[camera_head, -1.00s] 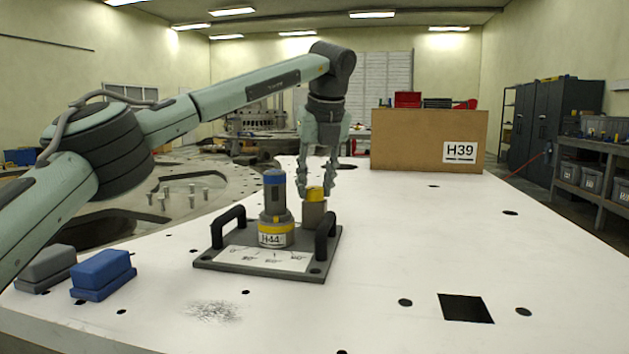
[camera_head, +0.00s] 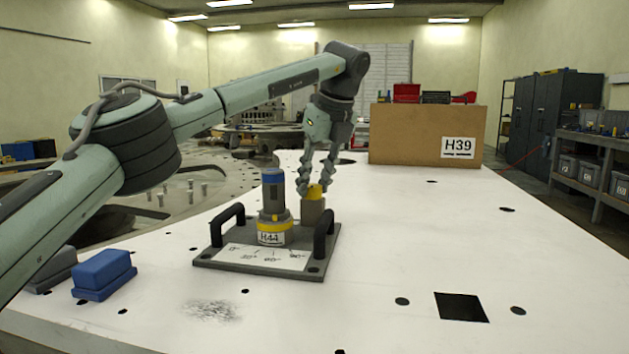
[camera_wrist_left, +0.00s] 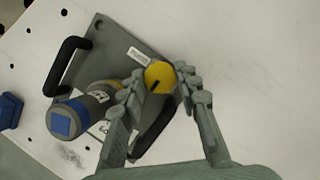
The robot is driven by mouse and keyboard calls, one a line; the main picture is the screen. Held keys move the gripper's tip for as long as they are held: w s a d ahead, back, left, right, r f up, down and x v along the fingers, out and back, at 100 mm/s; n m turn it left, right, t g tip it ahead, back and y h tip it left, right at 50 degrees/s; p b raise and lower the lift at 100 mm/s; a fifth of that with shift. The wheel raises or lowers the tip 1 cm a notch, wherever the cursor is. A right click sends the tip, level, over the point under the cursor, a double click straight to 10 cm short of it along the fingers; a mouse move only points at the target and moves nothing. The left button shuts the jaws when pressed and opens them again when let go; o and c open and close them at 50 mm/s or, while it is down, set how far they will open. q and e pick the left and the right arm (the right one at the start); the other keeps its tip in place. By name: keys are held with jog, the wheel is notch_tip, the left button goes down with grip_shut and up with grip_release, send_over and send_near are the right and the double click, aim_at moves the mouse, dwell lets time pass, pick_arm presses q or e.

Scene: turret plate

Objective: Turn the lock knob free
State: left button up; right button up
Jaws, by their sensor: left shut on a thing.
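The lock knob (camera_head: 314,191) is yellow and sits on top of a grey-brown block (camera_head: 312,211) at the back right of the grey turret plate (camera_head: 209,264). My left gripper (camera_head: 314,189) reaches down from above, tilted, and is shut on the knob. In the left wrist view the knob (camera_wrist_left: 159,77) shows a dark mark on its top, between the two fingertips (camera_wrist_left: 160,76). The turret (camera_head: 273,205), grey with a blue cap, a yellow ring and an H44 label, stands upright beside the knob. My right gripper does not show.
Two black handles (camera_head: 227,221) (camera_head: 324,235) rise from the plate near the turret. Blue (camera_head: 104,272) and grey (camera_head: 52,270) blocks lie at the left table edge. A cardboard box marked H39 (camera_head: 415,135) stands behind. The white table is clear to the right.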

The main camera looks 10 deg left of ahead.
pick_arm(q)
jog(key=o, duration=1.2)
jog(key=shift+c, duration=0.2)
jog(key=shift+r, duration=0.1)
jog(key=v, duration=1.2)
jog(key=shift+a, duration=0.1)
